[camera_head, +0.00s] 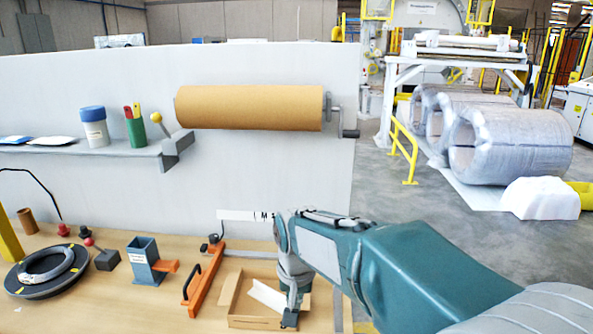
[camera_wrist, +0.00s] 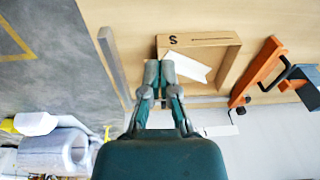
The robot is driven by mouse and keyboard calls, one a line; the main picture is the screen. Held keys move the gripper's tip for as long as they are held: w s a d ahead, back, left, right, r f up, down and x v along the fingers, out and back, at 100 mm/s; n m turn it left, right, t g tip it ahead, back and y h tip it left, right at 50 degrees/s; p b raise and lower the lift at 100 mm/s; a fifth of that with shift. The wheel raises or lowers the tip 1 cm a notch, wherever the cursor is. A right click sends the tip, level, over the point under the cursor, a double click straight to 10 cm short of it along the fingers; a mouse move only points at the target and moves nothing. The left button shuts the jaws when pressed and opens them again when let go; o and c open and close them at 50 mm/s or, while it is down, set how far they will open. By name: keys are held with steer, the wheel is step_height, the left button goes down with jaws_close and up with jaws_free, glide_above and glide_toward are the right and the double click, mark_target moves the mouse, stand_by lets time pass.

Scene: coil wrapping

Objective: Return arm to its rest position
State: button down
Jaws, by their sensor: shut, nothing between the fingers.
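My arm, teal and grey, reaches in from the lower right in the head view. My gripper (camera_head: 290,312) points down over the right part of the workbench, at the cardboard box. In the wrist view my gripper (camera_wrist: 160,72) is shut, with its two fingers together and nothing between them. The open cardboard box (camera_wrist: 205,40) lies just beyond the fingertips, with a white paper (camera_wrist: 187,65) inside. The head view also shows this box (camera_head: 262,322), partly hidden by my gripper. I cannot tell whether the fingertips touch the box.
An orange tool (camera_head: 206,280) and a blue-grey holder (camera_head: 145,262) stand left of the box. A dark disc with a coil (camera_head: 45,272) lies at far left. A brown paper roll (camera_head: 250,107) hangs on the white panel. Wrapped coils (camera_head: 510,145) stand on the floor at right.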

steer(key=s+d+r+t, duration=0.2)
steer(key=s+d, duration=0.6)
steer(key=s, duration=0.1)
steer(key=s+d+r+t, duration=0.2)
steer(key=s+d+r, duration=0.1)
steer(key=s+d, duration=0.5)
steer(key=shift+s+h, duration=0.3)
steer(key=shift+s, duration=0.75)
steer(key=shift+d, duration=0.15)
